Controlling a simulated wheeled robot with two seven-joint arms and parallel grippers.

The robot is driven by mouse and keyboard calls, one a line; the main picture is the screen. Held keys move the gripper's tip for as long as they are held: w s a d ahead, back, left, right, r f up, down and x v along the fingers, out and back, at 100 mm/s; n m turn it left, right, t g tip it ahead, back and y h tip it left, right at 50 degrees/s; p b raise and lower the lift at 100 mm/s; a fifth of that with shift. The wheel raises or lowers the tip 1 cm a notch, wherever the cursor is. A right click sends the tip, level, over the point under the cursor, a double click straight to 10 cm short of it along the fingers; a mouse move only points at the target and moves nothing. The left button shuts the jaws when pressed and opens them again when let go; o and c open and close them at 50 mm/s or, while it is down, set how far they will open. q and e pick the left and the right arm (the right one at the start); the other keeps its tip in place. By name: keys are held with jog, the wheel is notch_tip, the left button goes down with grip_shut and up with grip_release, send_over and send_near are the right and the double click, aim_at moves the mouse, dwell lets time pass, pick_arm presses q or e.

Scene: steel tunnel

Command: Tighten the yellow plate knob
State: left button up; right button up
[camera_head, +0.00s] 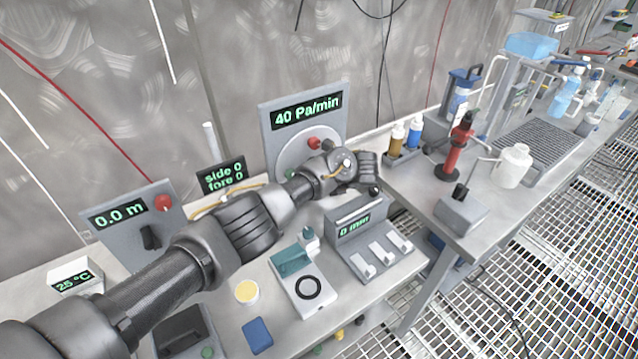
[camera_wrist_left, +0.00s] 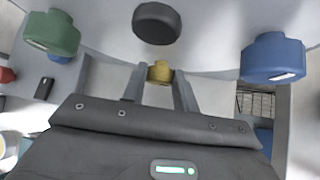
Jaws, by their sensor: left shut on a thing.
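The round grey plate (camera_head: 287,152) is on an upright panel (camera_head: 277,121) reading "40 Pa/min". A red knob (camera_head: 313,143) shows on the plate in the head view. In the left wrist view, the yellow plate knob (camera_wrist_left: 160,71) sits between the two fingers of my left gripper (camera_wrist_left: 162,82), which is shut on it. A green knob (camera_wrist_left: 52,34), a black knob (camera_wrist_left: 158,22) and a blue knob (camera_wrist_left: 272,57) surround it on the plate. In the head view, my left gripper (camera_head: 340,163) is in front of the plate and hides the yellow knob. My right gripper is not in view.
Below my arm stand a grey box (camera_head: 368,243) reading "0 mm", a white device with a black ring (camera_head: 308,288) and a yellow-topped cup (camera_head: 246,291). A "0.0 m" panel (camera_head: 133,229) is at left. Bottles and a red stand (camera_head: 456,150) are on the right bench.

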pick_arm(q)
jog(key=shift+r, duration=0.1)
jog(key=o, duration=1)
jog(key=shift+w, duration=0.1)
jog(key=shift+c, duration=0.2)
jog(key=v, duration=1)
jog(key=shift+s+d+r, duration=0.2)
jog(key=shift+s+d, duration=0.05)
